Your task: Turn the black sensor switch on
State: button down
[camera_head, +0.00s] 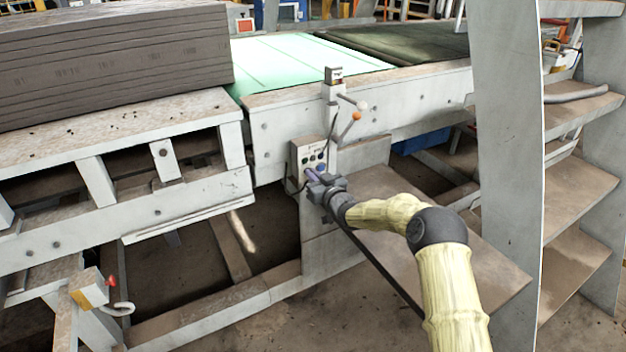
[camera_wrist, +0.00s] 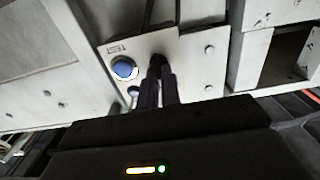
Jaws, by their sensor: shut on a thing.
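The grey control box (camera_head: 299,150) is fixed to the machine frame in the head view, and its pale panel (camera_wrist: 190,52) fills the middle of the wrist view. My gripper (camera_head: 311,177) is at the lower part of the box. In the wrist view, my gripper's two dark purple fingers (camera_wrist: 158,80) are close together on the panel. They are shut on the black sensor switch (camera_wrist: 157,61), which shows as a dark knob at the fingertips and is mostly covered. Which way the switch is turned cannot be seen.
A blue button (camera_wrist: 124,68) sits left of my fingers, with a smaller bluish one below it. Above the box stands a post with an orange-tipped lever (camera_head: 356,116). A brown sloping plate (camera_head: 400,215) lies under my arm. A grey stepped frame (camera_head: 510,150) stands right.

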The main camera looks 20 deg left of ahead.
jog(key=m+b, duration=0.1)
jog(key=m, duration=0.5)
jog(key=shift+d+f+b, duration=0.1)
jog(key=shift+f+b, duration=0.05)
jog(key=shift+b, duration=0.15)
jog(key=c, duration=1.6)
grip_release()
jog(key=shift+d, duration=0.15)
jog(key=v, duration=1.7)
